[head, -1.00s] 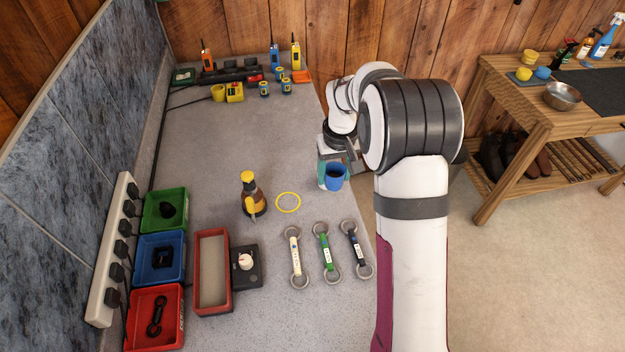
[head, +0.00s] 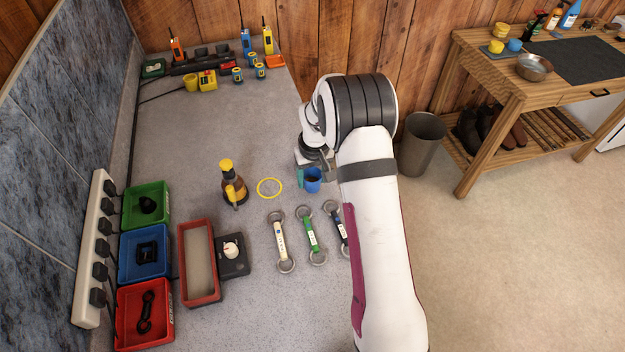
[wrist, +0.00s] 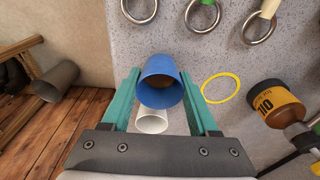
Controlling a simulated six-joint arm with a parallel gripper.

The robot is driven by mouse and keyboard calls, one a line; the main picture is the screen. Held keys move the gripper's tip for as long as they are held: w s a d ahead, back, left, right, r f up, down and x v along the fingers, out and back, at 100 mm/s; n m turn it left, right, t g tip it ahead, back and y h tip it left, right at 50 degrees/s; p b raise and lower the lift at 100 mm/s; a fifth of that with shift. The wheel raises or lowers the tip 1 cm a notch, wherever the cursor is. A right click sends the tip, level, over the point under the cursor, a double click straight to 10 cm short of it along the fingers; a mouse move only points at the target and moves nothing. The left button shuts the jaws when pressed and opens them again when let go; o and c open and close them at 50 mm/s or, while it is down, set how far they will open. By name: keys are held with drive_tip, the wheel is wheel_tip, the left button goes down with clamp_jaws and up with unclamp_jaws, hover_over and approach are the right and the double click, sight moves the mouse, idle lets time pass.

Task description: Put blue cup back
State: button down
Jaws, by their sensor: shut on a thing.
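My gripper (wrist: 159,78) is shut on a blue cup (wrist: 160,68), with one teal finger on each side of it. In the head view the held blue cup (head: 313,182) is near the counter's right edge, right of a yellow ring outline (head: 269,188); whether it touches the counter is unclear. The ring (wrist: 220,88) is also right of the cup in the wrist view. A white cup-like thing (wrist: 151,122) shows behind the blue cup there. Another small blue cup (head: 516,45) stands on the wooden bench beside a yellow cup (head: 496,47).
A brown bottle with a yellow top (head: 233,184) stands just left of the ring. Several ring-ended bits (head: 310,235) lie in front. Green, blue and red trays (head: 144,300) line the left. A bin (head: 423,143) stands on the floor. The counter behind the ring is clear.

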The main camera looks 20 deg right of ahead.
sight(314, 191)
drive_tip(key=shift+f, duration=0.7)
drive_tip(key=shift+f, duration=0.1)
drive_tip(key=shift+c, duration=0.8)
unclamp_jaws()
wheel_tip(314, 191, up, 12)
drive_tip(key=s, duration=0.2)
drive_tip(key=s+a+r+m, duration=0.2)
drive_tip(key=s+a+r, duration=0.2)
drive_tip(key=s+r, duration=0.65)
drive_tip(key=s+a+m+y, duration=0.1)
drive_tip(key=s+a, duration=0.1)
drive_tip(key=s, duration=0.9)
drive_tip(key=s+a+f+m+g, duration=0.1)
drive_tip(key=s+a+m, duration=0.1)
drive_tip(key=s, duration=0.9)
drive_tip(key=shift+s+a+f+m+g+y, duration=0.3)
drive_tip(key=shift+s+a+y, duration=0.05)
drive_tip(key=shift+a+y, duration=0.1)
